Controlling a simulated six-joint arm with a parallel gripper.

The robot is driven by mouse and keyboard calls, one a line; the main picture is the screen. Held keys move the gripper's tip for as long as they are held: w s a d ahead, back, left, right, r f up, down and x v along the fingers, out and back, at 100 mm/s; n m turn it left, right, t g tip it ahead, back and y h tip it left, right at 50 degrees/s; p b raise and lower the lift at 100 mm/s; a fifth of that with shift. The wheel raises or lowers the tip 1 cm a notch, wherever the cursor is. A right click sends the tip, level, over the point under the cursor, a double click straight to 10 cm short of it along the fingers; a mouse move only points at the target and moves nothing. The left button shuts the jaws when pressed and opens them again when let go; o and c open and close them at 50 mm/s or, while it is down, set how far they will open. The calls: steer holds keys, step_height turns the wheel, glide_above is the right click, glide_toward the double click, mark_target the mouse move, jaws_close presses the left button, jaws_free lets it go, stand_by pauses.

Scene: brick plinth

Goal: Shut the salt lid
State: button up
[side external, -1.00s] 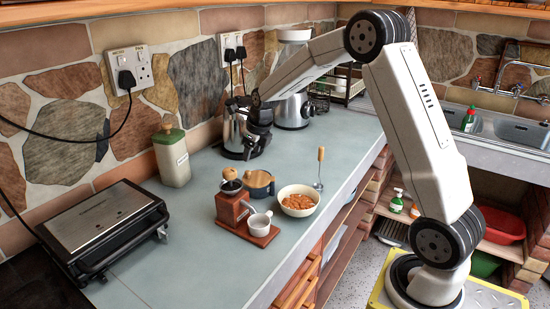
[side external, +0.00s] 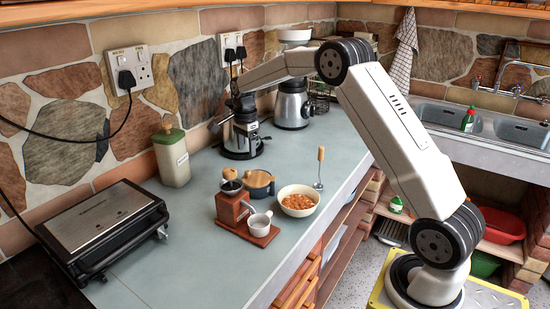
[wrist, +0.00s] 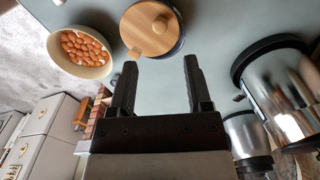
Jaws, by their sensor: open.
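The round pot with a wooden lid, which I take for the salt pot (side external: 258,184), stands on the grey worktop behind the coffee grinder. Its wooden lid (wrist: 148,27) has a round knob and lies over the pot, with the dark pot wall showing on one side. I cannot tell whether the lid sits fully shut. My gripper (wrist: 160,63) is open and empty, its two dark fingers pointing toward the pot in the wrist view. In the side view my wrist is by the wall, well behind the pot, and its fingers are hard to make out.
A bowl of orange-brown food (side external: 298,200) stands right of the pot, and a wooden grinder (side external: 232,207) with a white cup in front. A steel appliance (wrist: 290,88) is close to my gripper's right. A green-lidded canister (side external: 172,158) and a grill (side external: 105,220) stand left.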

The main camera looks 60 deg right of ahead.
mark_target(258, 176)
steer(key=shift+f, duration=0.15)
steer(key=shift+f, duration=3.75)
jaws_close()
